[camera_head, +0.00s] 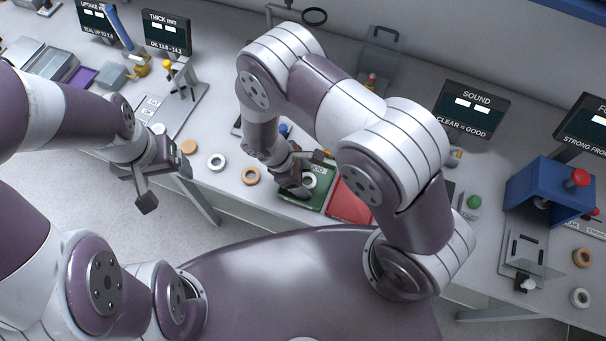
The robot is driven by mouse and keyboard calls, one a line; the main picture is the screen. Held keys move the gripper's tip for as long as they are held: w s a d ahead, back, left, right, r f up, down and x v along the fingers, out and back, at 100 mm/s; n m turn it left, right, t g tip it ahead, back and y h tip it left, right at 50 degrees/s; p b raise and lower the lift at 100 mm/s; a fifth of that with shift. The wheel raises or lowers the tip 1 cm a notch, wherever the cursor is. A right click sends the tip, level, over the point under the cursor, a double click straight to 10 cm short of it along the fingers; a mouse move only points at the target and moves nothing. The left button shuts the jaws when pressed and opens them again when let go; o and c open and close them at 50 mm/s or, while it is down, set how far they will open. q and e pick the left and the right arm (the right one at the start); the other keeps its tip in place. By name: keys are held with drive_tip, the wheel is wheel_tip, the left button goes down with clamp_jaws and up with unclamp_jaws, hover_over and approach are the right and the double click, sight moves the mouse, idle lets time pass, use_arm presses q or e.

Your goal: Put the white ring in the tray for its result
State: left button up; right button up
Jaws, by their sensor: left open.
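A white ring (309,181) shows at the green tray (317,199), partly hidden by my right gripper. I cannot tell whether it lies in the tray or is held just above it. My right gripper (306,174) points down over the green tray; its fingertips are partly hidden, so its opening is unclear. A red tray (350,203) lies just right of the green one, partly covered by my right arm. Another white ring (216,162) lies on the table left of the trays. My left gripper (165,184) is open and empty near the table's front edge.
Orange rings (250,176) and (583,257) and a further white ring (580,297) lie on the table. A thickness gauge (182,82) stands at left, a blue press (549,190) at right. Display signs, including the SOUND sign (471,109), stand behind. My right arm hides the middle.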

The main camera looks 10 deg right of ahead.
drive_tip(key=shift+r, duration=0.25)
drive_tip(key=s+b+v, duration=0.1)
drive_tip(key=b+v, duration=0.1)
drive_tip(key=v, duration=0.9)
wheel_tip(320, 180, up, 5)
drive_tip(key=m+y, duration=0.3)
drive_tip(key=m, duration=0.3)
hover_over(309, 178)
drive_tip(key=s+d+r+m+t+y, duration=0.1)
drive_tip(key=s+d+r+m, duration=0.3)
drive_tip(key=d+m, duration=0.4)
drive_tip(key=shift+s+m+t+y, duration=0.15)
drive_tip(key=shift+m+t+y, duration=0.25)
drive_tip(key=shift+m+t, duration=0.3)
